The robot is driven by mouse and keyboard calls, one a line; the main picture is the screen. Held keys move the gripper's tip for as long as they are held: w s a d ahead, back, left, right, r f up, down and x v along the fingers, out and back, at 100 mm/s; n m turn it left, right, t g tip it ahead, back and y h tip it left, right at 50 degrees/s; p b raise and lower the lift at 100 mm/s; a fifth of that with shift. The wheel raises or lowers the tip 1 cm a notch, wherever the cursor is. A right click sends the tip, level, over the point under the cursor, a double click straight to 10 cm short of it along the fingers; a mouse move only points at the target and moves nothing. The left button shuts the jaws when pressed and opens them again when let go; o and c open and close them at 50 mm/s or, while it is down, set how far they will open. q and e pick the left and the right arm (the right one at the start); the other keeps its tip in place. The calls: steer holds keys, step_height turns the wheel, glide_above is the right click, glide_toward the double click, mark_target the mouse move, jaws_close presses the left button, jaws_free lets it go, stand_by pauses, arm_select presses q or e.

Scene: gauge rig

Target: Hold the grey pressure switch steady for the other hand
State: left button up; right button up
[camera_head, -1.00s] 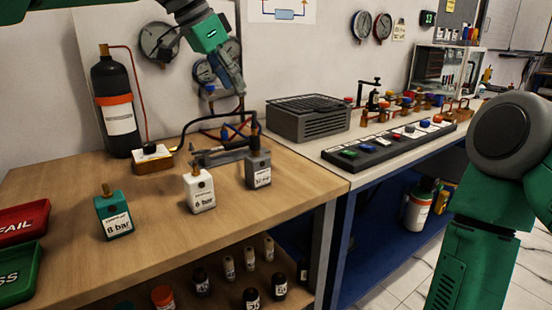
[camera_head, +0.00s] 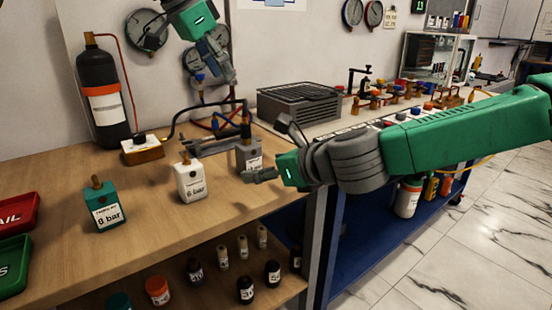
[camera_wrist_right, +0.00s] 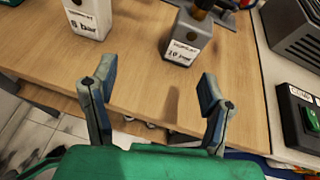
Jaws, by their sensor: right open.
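The grey pressure switch (camera_head: 242,158) stands upright on the wooden bench near its right edge. It also shows in the right wrist view (camera_wrist_right: 189,38), with a white label reading 10 bar and a brass top fitting. My right gripper (camera_head: 265,152) reaches in from the right, close to the switch. In the right wrist view my right gripper (camera_wrist_right: 151,95) is open and empty, with the switch beyond the fingertips and right of centre. My left gripper (camera_head: 225,72) hangs high near the wall gauges, above and behind the switch; its jaw opening is unclear.
A dark metal fixture (camera_head: 205,146) with hoses lies just behind the grey switch. Red (camera_head: 15,212) and green (camera_head: 14,262) trays sit at the left.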

mark_target(244, 157)
steer(key=shift+w+d+r+m+t, duration=0.3)
steer(key=shift+w+d+r+m, duration=0.3)
steer(key=shift+w+m, duration=0.1)
steer(key=shift+w+d+h, duration=0.3)
steer(key=shift+h, duration=0.1)
steer(key=shift+w+m+t, duration=0.3)
steer(key=x, duration=1.3)
steer(key=shift+a+f, duration=0.15)
steer(key=shift+a, duration=0.05)
steer(key=c, duration=1.5)
